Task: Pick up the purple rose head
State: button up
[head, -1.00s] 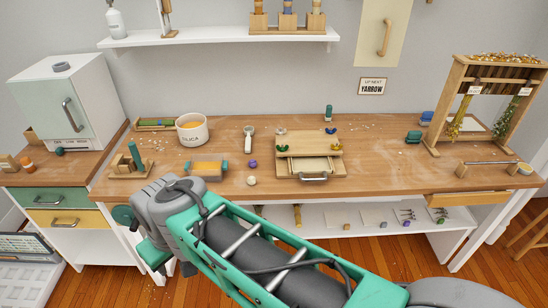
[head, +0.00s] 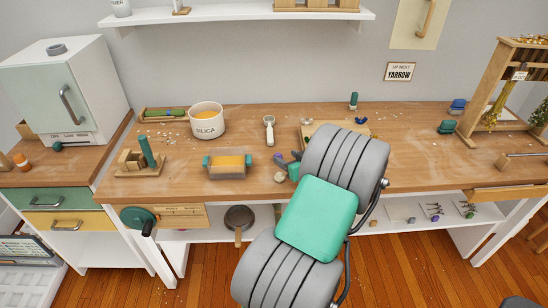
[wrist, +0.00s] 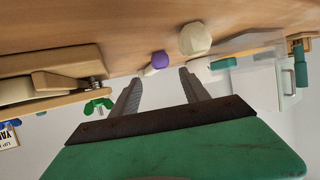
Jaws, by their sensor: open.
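The purple rose head (wrist: 160,58) lies on the wooden bench top, between and just beyond my fingertips in the wrist view. A small pale piece touches or sits beside it. In the head view a small purple patch (head: 278,157) shows beside my gripper, mostly crowded by it. My gripper (wrist: 161,76) is open and empty, its two grey fingers apart and pointing toward the rose head.
A wooden press (wrist: 55,80) with a green wing nut (wrist: 98,107) stands left in the wrist view. The silica pot (head: 206,124), a mould with orange contents (head: 228,173) and a white scoop (head: 269,125) stand nearby.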

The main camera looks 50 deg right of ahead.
jog(key=x, duration=0.2)
jog(key=f+x, duration=0.1)
jog(key=x, duration=0.2)
jog(key=shift+a+p, duration=0.2)
jog(key=shift+p, duration=0.2)
jog(key=shift+c, duration=0.3)
grip_shut()
